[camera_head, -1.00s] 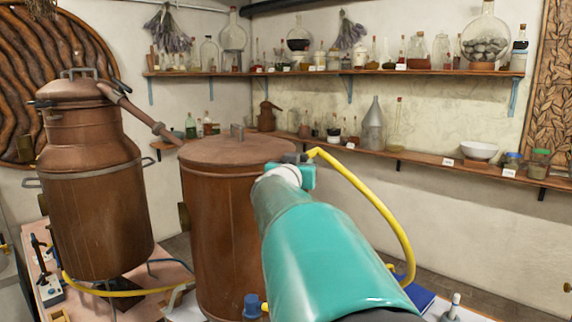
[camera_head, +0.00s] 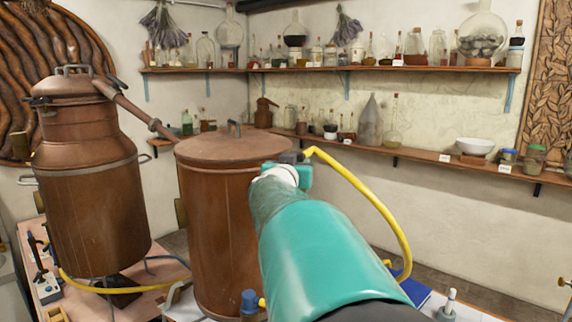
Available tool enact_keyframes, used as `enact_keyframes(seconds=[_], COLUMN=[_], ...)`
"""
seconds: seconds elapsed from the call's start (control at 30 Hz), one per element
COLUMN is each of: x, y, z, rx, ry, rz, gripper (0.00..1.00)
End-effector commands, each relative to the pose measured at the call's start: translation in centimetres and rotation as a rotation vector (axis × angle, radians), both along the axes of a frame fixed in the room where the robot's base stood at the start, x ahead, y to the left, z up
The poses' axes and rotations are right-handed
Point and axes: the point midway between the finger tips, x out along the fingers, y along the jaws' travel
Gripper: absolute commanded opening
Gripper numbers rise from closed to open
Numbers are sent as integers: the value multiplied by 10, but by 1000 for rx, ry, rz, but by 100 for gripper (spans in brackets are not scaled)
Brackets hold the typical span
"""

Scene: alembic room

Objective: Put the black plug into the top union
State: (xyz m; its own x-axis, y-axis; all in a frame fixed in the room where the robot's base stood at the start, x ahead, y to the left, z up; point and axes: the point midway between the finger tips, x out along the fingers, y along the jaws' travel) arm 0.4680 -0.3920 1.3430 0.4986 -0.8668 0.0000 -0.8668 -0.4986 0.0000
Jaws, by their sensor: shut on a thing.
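My teal arm reaches forward from the bottom right, and my gripper (camera_head: 294,160) is at its far end, small and mostly hidden by the arm. It is shut on a dark piece at the end of a yellow hose (camera_head: 377,205), apparently the black plug (camera_head: 289,157). The hose arches right and down from there. The gripper appears in front of the right upper edge of the copper drum (camera_head: 214,225); I cannot tell if they touch. I cannot make out the top union; the arm hides part of the drum's right side.
A copper still (camera_head: 90,195) stands left, its pipe sloping toward the drum. A blue fitting (camera_head: 249,303) is low in front of the drum. A blue book (camera_head: 414,291) lies at the lower right. Wall shelves (camera_head: 330,69) hold glassware. Open space lies right of the hose.

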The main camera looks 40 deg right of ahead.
Motion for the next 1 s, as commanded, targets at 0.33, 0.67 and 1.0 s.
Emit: enact_keyframes(seconds=[0.33,0.67,1.0], x=[0,0,0], y=[0,0,0], z=[0,-4,-7], rx=[0,0,0], ry=[0,0,1], rz=[0,0,0], gripper=[5,5,5])
